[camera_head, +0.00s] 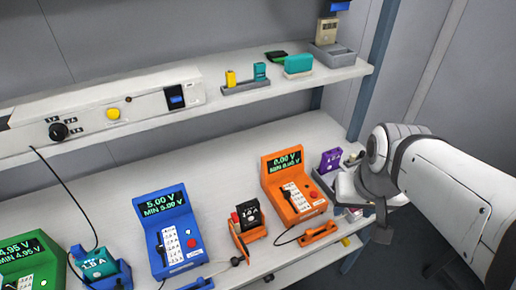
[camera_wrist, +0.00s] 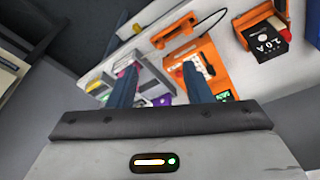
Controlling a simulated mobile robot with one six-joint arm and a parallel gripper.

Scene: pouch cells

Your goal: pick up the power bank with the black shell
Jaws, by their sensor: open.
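A black box-shaped power bank (camera_head: 249,213) with white lettering on its face sits upright in an orange holder (camera_head: 252,235) on the lower bench. It also shows at the upper right of the wrist view (camera_wrist: 268,44), with a red part beside it. My gripper (camera_wrist: 160,68) is open, with two dark blue fingers apart and nothing seen held between them. In the head view my gripper is at the right end of the bench, right of the black power bank and well apart from it. My wrist hides part of the bench end there.
An orange meter (camera_head: 285,178) stands between the power bank and my arm. A purple unit (camera_head: 330,160) is near my wrist. A blue meter (camera_head: 167,215) and a teal unit (camera_head: 98,263) stand left. A shelf (camera_head: 225,103) overhangs the bench's back. An orange tool (camera_head: 318,234) lies in front.

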